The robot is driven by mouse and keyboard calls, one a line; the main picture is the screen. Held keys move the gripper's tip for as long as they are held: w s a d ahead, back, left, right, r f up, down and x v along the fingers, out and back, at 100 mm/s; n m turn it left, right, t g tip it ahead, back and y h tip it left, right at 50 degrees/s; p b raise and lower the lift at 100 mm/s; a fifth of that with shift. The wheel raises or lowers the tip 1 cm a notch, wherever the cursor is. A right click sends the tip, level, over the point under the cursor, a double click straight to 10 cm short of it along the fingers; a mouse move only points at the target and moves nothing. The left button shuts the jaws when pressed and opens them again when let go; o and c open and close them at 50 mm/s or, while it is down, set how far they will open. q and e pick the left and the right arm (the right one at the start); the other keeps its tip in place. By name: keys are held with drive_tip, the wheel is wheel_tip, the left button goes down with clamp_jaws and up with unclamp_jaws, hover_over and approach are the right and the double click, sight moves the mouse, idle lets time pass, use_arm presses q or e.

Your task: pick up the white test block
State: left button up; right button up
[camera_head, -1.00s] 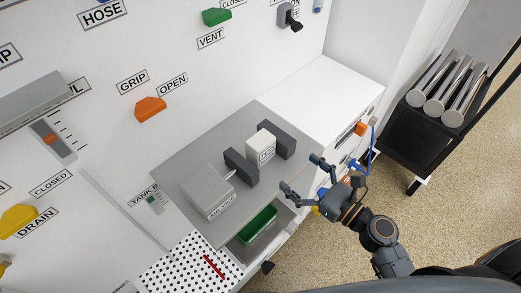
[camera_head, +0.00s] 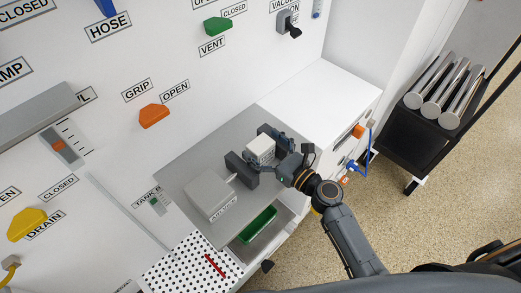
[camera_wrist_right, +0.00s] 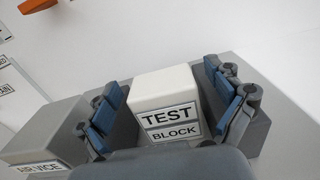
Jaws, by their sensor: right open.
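The white test block (camera_head: 261,147) stands on the grey shelf between two dark grey vise jaws. In the right wrist view the test block (camera_wrist_right: 166,104) shows its TEST BLOCK label, with a blue-padded finger on each side. My right gripper (camera_wrist_right: 170,106) is open around the block, and gaps seem to show between fingers and block. In the head view my right gripper (camera_head: 267,152) covers part of the block and of the right jaw. The air vise (camera_head: 210,195) is a light grey box to the left, joined by a rod to the near jaw (camera_head: 241,169).
The grey shelf (camera_head: 180,165) has bare room at its left. A drawer with a green tray (camera_head: 258,225) is below it. A perforated plate (camera_head: 180,270) with a red stick lies at lower left. A black cart (camera_head: 410,140) with metal cylinders stands right.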

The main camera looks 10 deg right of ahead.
drive_tip(key=shift+w+a, duration=0.15)
drive_tip(key=shift+w, duration=0.15)
drive_tip(key=c, duration=1.5)
